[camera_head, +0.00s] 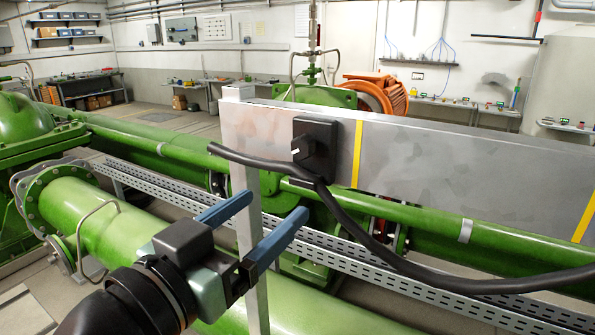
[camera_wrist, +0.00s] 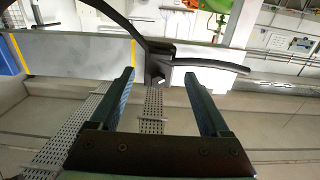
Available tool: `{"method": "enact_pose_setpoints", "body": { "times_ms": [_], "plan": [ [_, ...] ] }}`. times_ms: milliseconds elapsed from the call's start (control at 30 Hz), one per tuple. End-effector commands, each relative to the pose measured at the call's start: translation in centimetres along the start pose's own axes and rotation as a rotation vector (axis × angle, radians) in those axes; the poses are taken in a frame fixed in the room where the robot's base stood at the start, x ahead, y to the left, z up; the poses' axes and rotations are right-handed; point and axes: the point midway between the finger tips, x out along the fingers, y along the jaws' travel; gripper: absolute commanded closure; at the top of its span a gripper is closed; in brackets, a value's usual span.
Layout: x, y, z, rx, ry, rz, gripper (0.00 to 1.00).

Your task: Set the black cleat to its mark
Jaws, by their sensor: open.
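The black cleat (camera_head: 318,146) is a dark square block with a small pale-tipped knob, on the face of the grey panel (camera_head: 450,165) near its left end. A yellow mark (camera_head: 357,153) stands a short way right of it, and a second yellow mark (camera_head: 585,217) is at the far right. In the wrist view the cleat (camera_wrist: 157,68) shows between the fingertips.
The cable bows down and right in front of the panel. A pale post (camera_head: 245,215) supports the panel's left end, close behind my gripper. Green pipes (camera_head: 165,150) and a perforated metal tray (camera_head: 345,260) run behind and below. An orange machine part (camera_head: 378,95) stands behind the panel.

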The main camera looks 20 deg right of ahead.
Motion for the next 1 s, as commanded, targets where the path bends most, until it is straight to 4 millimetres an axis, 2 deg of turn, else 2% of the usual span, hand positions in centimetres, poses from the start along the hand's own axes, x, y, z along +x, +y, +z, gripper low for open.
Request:
{"method": "enact_pose_setpoints", "body": {
  "times_ms": [33,200,400,533,800,833,1000],
  "plan": [
    [1.3,0.2,-0.5,-0.004,-0.002,0.007,0.2],
    [4.7,0.1,-0.4,-0.003,-0.001,0.004,0.2],
    [7.3,0.1,-0.2,-0.002,-0.001,0.001,0.2],
    [8.0,0.0,-0.1,0.0,0.0,-0.001,0.2],
    [8.1,0.0,0.0,0.001,0.0,-0.002,0.2],
    [8.1,0.0,0.0,0.001,0.0,-0.002,0.22],
    [8.1,0.0,0.0,0.001,0.0,-0.002,0.52]
  ]
}}
